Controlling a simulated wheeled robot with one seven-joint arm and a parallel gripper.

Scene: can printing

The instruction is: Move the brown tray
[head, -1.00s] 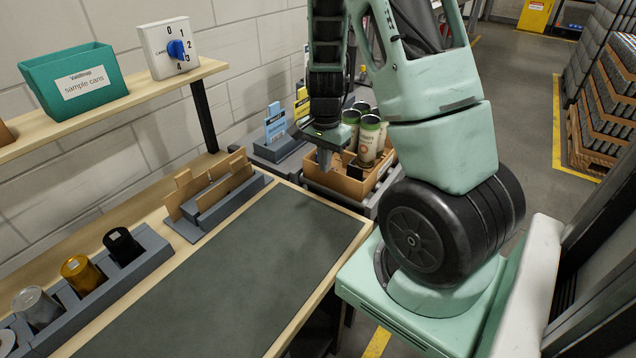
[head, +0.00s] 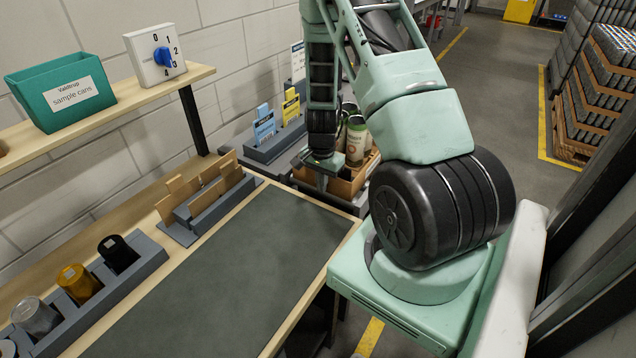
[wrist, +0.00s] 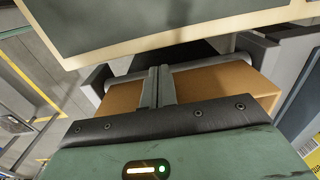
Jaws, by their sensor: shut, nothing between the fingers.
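The brown tray (head: 343,188) is in the head view, beyond the far end of the dark-topped bench. It holds several green-and-white cans (head: 356,140) and is partly hidden behind my arm. My gripper (head: 322,184) points down at the tray's near left side, fingers shut and empty. In the wrist view the shut fingers (wrist: 160,82) stand in front of the tray (wrist: 222,85), whose brown surface shows on both sides of them. I cannot tell whether the fingertips touch the tray.
The bench with its dark mat (head: 235,260) fills the near middle. A grey rack with brown cards (head: 205,195), a can holder (head: 140,262) and a teal bin (head: 62,88) are at left. A card stand (head: 275,142) stands left of the tray.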

